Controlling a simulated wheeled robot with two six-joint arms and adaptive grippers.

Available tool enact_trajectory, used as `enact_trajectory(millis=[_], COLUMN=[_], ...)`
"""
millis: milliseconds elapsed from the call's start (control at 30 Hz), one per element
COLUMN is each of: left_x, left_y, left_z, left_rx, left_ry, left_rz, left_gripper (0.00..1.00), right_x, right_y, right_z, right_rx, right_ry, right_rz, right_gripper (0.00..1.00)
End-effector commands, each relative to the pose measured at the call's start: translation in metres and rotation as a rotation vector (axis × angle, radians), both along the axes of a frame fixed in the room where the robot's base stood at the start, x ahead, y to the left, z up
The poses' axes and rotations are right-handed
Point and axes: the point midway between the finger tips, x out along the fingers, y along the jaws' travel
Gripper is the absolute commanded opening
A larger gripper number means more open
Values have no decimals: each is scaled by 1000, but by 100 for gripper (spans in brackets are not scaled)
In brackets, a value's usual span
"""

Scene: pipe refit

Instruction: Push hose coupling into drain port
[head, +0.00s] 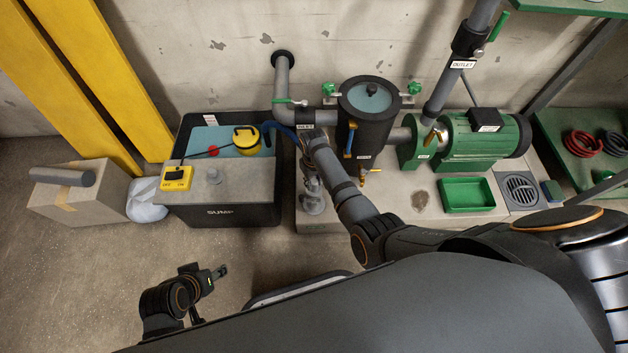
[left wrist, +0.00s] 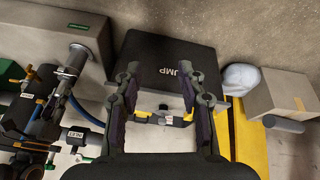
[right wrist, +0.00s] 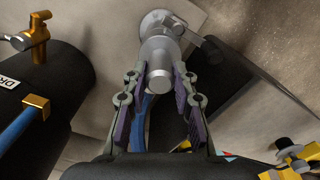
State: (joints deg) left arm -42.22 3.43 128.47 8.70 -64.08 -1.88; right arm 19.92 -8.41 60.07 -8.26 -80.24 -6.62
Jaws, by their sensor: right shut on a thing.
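My right gripper (head: 311,142) is above the left end of the concrete plinth, just left of the black filter housing. In the right wrist view its fingers (right wrist: 161,82) are shut on a grey cylinder, apparently the hose coupling (right wrist: 159,56). The coupling lines up with a round grey flanged fitting (right wrist: 158,20), apparently the drain port, also visible in the head view (head: 313,202). How deep it sits is hidden. A blue hose (right wrist: 146,106) passes beside the fingers. My left gripper (left wrist: 160,88) is open and empty, low in front of the sump in the head view (head: 207,277).
The black sump tank (head: 220,212) holds a yellow pump (head: 245,139). The filter housing (head: 367,133) and a green motor (head: 480,148) stand right of my right gripper. A green tray (head: 467,193) is on the plinth. A cardboard box (head: 92,205) stands left.

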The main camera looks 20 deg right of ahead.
Motion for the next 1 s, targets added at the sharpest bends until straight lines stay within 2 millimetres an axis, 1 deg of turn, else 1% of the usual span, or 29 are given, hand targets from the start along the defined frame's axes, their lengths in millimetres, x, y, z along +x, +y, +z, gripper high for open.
enact_trajectory(millis=[233, 267, 300, 333, 567, 667, 800, 1000], left_x=[0, 0, 0, 0, 0, 0, -3, -8], left_y=[0, 0, 0, 0, 0, 2, 7, 13], left_z=[-4, -4, -3, -3, -3, -3, 12, 29], left_rx=[0, 0, 0, 0, 0, 11, 32, 61], left_ry=[0, 0, 0, 0, 0, 29, 88, 163], left_rz=[0, 0, 0, 0, 0, -4, -8, -10], left_gripper=[40, 40, 40, 40, 40, 40, 40, 40], right_x=[0, 1, 1, 0, 0, 0, 0, 0], right_y=[0, 0, 0, 0, 0, 0, 0, 0], right_z=[-5, -5, -4, -4, -5, -5, 8, 20], right_rx=[0, 0, 0, 0, 0, 0, 0, 0], right_ry=[-1, -1, -1, -1, 1, 1, 0, 0], right_rz=[0, 0, 0, 0, 0, 0, 0, 0], right_gripper=[0, 28, 34, 37, 37, 37, 37, 37])
